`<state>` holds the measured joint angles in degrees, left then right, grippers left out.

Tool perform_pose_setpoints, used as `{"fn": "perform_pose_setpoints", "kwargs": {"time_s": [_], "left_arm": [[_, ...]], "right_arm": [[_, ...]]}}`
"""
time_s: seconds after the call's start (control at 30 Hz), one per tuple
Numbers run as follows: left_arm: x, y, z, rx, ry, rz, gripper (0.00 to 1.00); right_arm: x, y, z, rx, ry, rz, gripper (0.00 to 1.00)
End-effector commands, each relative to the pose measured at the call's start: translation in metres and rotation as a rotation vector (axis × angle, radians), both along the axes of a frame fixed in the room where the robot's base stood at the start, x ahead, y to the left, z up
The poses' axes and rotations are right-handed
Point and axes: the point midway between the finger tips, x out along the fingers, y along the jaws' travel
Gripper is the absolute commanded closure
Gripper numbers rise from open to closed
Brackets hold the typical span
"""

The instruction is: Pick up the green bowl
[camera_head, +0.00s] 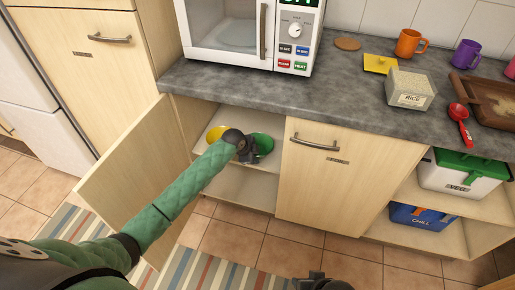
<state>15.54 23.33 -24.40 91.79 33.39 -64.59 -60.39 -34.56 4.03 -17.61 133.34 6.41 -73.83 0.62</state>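The green bowl (265,144) sits on the upper shelf inside the open cabinet under the counter. My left gripper (247,150) reaches into the cabinet and covers the bowl's left side. Its fingers are small and dark here, so I cannot tell whether they are open, or whether they touch the bowl. My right gripper (321,281) is only partly in view at the bottom edge, away from the cabinet; its fingers do not show clearly.
A yellow bowl (214,133) is left of the green one on the same shelf. The open cabinet door (135,185) stands to the left, beside my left arm. A closed cabinet door (325,190) is to the right. A microwave (245,30) stands on the counter above.

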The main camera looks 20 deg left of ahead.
Motion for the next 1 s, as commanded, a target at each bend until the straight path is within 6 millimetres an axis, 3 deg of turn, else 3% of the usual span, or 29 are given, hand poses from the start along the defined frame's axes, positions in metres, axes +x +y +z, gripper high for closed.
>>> {"fn": "perform_pose_setpoints", "kwargs": {"time_s": [0.13,0.4,0.6,1.0], "left_arm": [[0.0063,-0.0039,-0.0114,0.000,-0.001,0.000,0.66],[0.0075,-0.0041,-0.0139,0.001,-0.002,0.000,0.66],[0.0073,-0.0042,-0.0138,0.001,-0.001,0.001,1.00],[0.0076,-0.0043,-0.0116,0.000,-0.002,0.001,1.00]], "right_arm": [[-0.0015,-0.0005,0.0036,-0.002,0.007,0.002,0.64],[-0.0018,-0.0003,0.0052,-0.001,0.006,0.003,0.64],[-0.0019,-0.0004,0.0050,-0.001,0.007,0.002,0.64],[-0.0021,-0.0009,0.0058,-0.003,0.008,0.002,0.64]]}}
